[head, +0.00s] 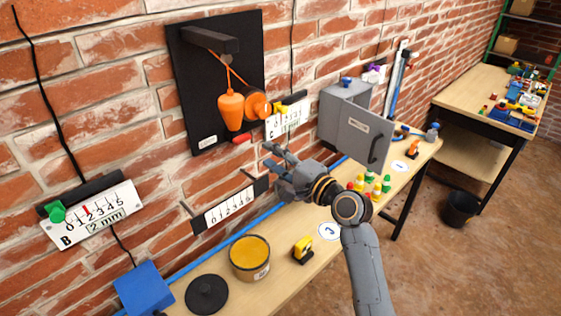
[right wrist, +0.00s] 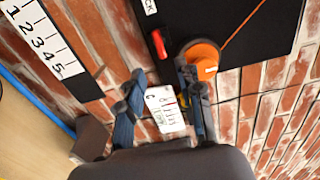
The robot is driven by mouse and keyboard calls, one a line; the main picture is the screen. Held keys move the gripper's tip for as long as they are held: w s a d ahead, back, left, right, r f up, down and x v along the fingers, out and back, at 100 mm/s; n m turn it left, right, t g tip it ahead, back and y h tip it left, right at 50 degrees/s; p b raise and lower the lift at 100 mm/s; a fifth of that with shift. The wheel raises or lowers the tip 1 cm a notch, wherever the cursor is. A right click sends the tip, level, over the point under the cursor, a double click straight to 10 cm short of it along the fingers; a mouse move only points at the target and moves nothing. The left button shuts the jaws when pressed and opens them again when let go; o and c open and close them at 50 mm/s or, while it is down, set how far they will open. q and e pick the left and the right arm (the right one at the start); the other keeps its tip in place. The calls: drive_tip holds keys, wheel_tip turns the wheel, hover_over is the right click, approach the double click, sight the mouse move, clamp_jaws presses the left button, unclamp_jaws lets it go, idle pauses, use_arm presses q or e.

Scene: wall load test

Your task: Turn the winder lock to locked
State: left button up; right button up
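The winder, an orange drum (head: 255,104), is on a black wall board (head: 190,85). An orange cord runs up to a dark arm, and an orange weight (head: 230,108) hangs beside the drum. The red lock lever (head: 243,138) is at the board's lower edge; in the right wrist view it (right wrist: 160,44) lies beside a partly cut-off label reading "CK". My right gripper (head: 270,154) is open and empty, below and right of the lever. In the right wrist view its fingers (right wrist: 160,75) are spread, one overlapping the drum's edge; contact is unclear. My left gripper is not visible.
Gauge card C (head: 288,122) is right of the drum, a scale (head: 230,206) below. A grey cabinet (head: 352,130) stands open to the right. The bench holds a yellow-filled tub (head: 250,262), a black lid (head: 206,294) and several small coloured pieces (head: 370,184).

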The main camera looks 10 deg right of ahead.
drive_tip(key=shift+v, duration=1.2)
